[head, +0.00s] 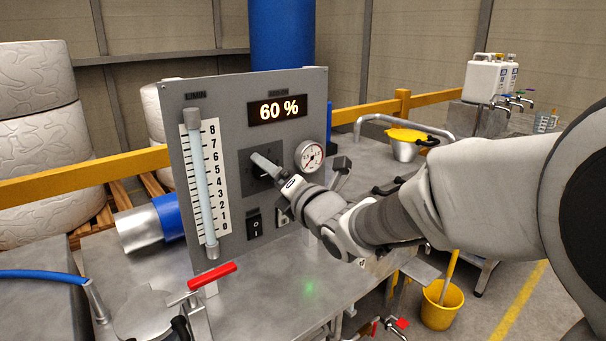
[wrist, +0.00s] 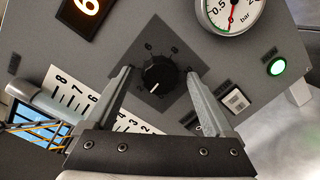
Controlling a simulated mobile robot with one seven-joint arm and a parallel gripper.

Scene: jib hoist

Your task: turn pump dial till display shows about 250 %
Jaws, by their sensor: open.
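The pump panel (head: 243,208) is an upright grey plate on the metal bench. Its display (head: 278,109) reads 60 % in the head view; only the digit 6 shows in the wrist view (wrist: 88,8). The black pump dial (wrist: 158,77) sits on a darker square plate, its white pointer mark towards the lower part of the wrist picture. My gripper (wrist: 158,82) is open, one finger on each side of the dial, with visible gaps. In the head view my gripper (head: 266,168) is in front of the dial and hides most of it.
A flow tube with a scale (head: 203,180) stands left of the dial. A pressure gauge (head: 310,156) is to its right. A black rocker switch (head: 254,223) is below. A green lamp (wrist: 277,67) is lit. A red-handled valve (head: 212,276) stands in front of the panel.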

